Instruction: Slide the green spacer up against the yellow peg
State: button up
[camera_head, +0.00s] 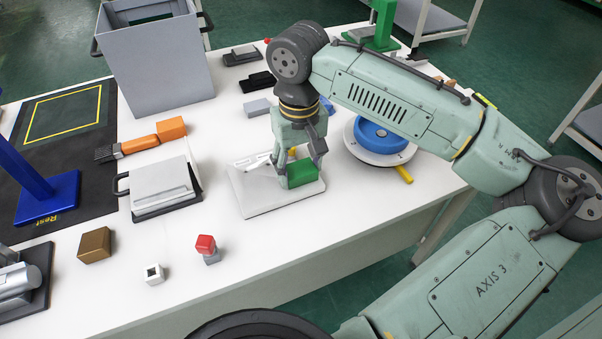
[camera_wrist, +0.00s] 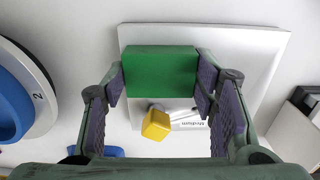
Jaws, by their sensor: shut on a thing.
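The green spacer (camera_head: 301,173) is a block on the light grey plate (camera_head: 258,201). In the wrist view the spacer (camera_wrist: 160,72) lies across the plate (camera_wrist: 255,50), between my fingertips. My gripper (camera_wrist: 160,86) is shut on the spacer's two short ends; in the head view my gripper (camera_head: 298,163) points down over the plate. The yellow peg (camera_wrist: 156,124) shows between my fingers, below the spacer in the wrist view. A gap shows between the two there.
A white disc with a blue centre (camera_head: 380,136) stands right of the plate, with a yellow bar (camera_head: 404,174) at its edge. A white printed part (camera_wrist: 188,119) is beside the peg. The table is clear in front of the plate.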

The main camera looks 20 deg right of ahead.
jog(key=shift+w+p, duration=0.35)
jog(key=shift+w, duration=0.65)
jog(key=o, duration=1.4)
notch_tip(320, 180, up, 12)
